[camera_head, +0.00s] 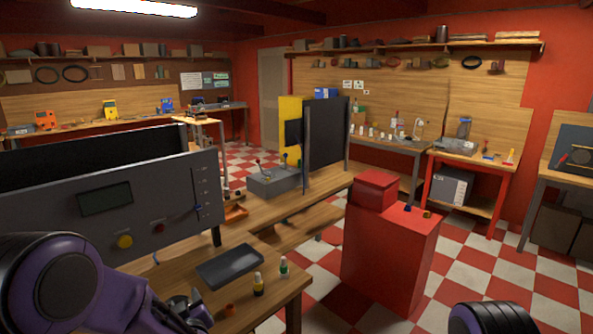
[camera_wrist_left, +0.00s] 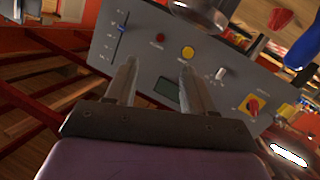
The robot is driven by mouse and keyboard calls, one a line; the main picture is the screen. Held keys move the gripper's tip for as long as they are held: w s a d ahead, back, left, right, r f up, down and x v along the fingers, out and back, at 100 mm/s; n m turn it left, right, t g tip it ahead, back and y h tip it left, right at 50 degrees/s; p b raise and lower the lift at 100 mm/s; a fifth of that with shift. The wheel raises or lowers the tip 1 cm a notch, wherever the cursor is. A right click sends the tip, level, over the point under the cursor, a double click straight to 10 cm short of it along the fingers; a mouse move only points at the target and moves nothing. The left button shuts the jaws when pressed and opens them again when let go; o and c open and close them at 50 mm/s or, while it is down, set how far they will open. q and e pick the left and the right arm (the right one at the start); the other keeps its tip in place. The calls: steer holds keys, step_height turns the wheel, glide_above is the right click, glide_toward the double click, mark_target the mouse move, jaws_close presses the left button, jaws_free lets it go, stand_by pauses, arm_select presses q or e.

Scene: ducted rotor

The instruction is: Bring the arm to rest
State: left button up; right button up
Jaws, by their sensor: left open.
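My left arm comes in from the lower left of the head view. Its gripper (camera_head: 188,308) is low over the near end of the wooden bench, left of the small bottles. In the left wrist view the two fingers (camera_wrist_left: 157,78) are apart with nothing between them. Behind them is a grey control panel (camera_wrist_left: 205,72) with a display, a yellow button, a red button, a blue-knobbed slider, a white switch and a red knob on yellow. I cannot tell the exact gap to the panel. My right gripper is out of view.
In the head view, a grey panel unit (camera_head: 75,207) stands on the bench left. A dark tray (camera_head: 230,266), a yellow bottle (camera_head: 258,285), a green bottle (camera_head: 284,267) and an orange cup (camera_head: 230,310) are near the gripper. A red cabinet (camera_head: 388,255) stands right, with checkered floor beyond.

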arm_select(q)
steer(key=s+a+f+m+g+h+b, duration=0.1)
steer(key=s+f+g+h+b, duration=0.15)
steer(key=s+f, duration=0.75)
steer(key=s+f+g+h+b, duration=0.1)
steer(key=s+f+g+b, duration=0.35)
steer(key=f, duration=0.85)
steer(key=s+f+g+b, duration=0.1)
steer(key=s+f, duration=0.3)
steer(key=s, duration=0.3)
steer(key=s+a+f+g+b, duration=0.1)
steer(key=s+f, duration=0.4)
steer(key=s, duration=0.3)
steer(key=s+a+f+m+g+b, duration=0.1)
steer(key=s+f+b, duration=0.1)
steer(key=s+f, duration=0.3)
steer(key=s, duration=0.3)
steer(key=shift+s+g, duration=0.15)
steer(key=shift+g, duration=0.15)
steer(key=shift+a+h, duration=0.1)
steer(key=shift+h, duration=0.15)
